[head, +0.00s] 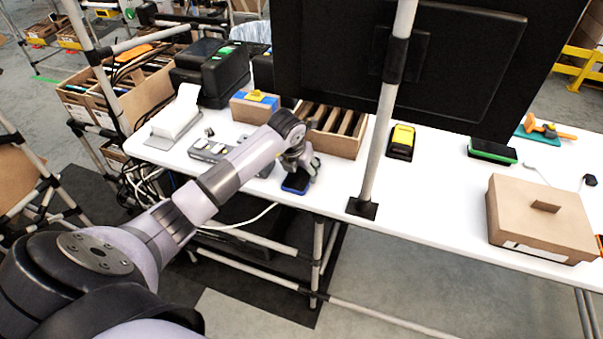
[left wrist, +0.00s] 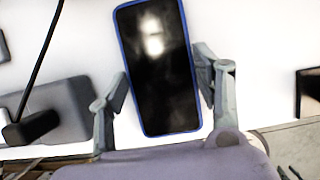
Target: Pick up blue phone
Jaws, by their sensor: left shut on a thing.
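The blue phone (head: 296,183) has a dark screen and a blue rim. It lies at the front edge of the white table (head: 340,190) in the head view. In the left wrist view the phone (left wrist: 160,65) sits slightly tilted between the two fingers. My left gripper (head: 300,168) is over the phone, and its fingers (left wrist: 160,92) are shut on the phone's long sides. I cannot tell whether the phone is lifted off the table. My right gripper does not show in either view.
A grey pole (head: 378,130) stands right of the gripper, with a dark monitor (head: 420,60) above. A divided carton (head: 335,130) is behind. A yellow-and-black device (head: 401,141) and a closed cardboard box (head: 541,220) stand to the right. A grey panel (head: 210,150) is at left.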

